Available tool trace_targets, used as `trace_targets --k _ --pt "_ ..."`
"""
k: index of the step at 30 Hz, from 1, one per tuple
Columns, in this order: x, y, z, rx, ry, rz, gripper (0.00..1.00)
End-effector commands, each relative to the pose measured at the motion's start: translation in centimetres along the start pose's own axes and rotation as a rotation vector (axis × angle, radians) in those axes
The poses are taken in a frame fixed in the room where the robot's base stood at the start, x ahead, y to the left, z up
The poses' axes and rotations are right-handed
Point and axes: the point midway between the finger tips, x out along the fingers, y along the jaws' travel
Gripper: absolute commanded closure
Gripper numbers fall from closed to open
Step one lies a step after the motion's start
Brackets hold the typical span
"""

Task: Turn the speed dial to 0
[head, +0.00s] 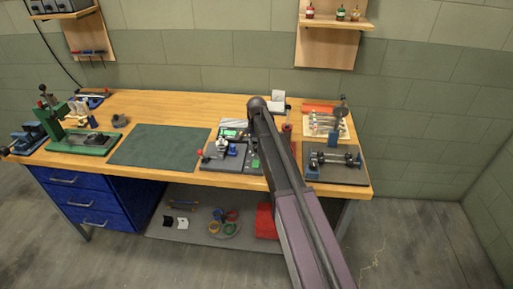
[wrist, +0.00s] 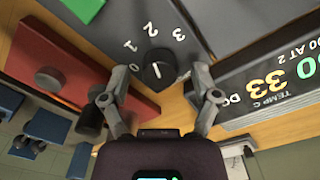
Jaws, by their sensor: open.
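The speed dial (wrist: 157,72) is a round black knob on a dark grey panel in the wrist view. White numbers 0, 1, 2 and 3 curve around its upper side, with 0 at the left and 3 at the right. A short pale mark on the knob runs nearly upright in the picture, roughly toward the 2. My gripper (wrist: 160,76) is open, with one finger on each side of the knob. I cannot tell whether either finger touches it. In the head view my arm hides the dial and the gripper.
A black display with lit digits (wrist: 280,80) lies close right of the fingers; a red block (wrist: 70,85) lies left. In the head view the bench holds a grey device tray (head: 232,166), a green mat (head: 160,146) and a green press (head: 82,145). The mat is clear.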

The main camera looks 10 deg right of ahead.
Motion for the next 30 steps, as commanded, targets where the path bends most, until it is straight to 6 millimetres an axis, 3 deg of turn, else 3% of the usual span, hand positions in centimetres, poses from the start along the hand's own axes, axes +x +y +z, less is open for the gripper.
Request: trace_targets --k 8,15,16,30 --pt "0.00 0.00 0.01 0.000 0.000 0.000 0.24" --pt "0.00 0.00 0.00 0.000 0.000 0.000 0.95" --pt "0.00 0.00 0.00 0.000 0.000 0.000 1.00" --pt "0.01 0.01 0.00 -0.058 0.000 0.000 1.00"
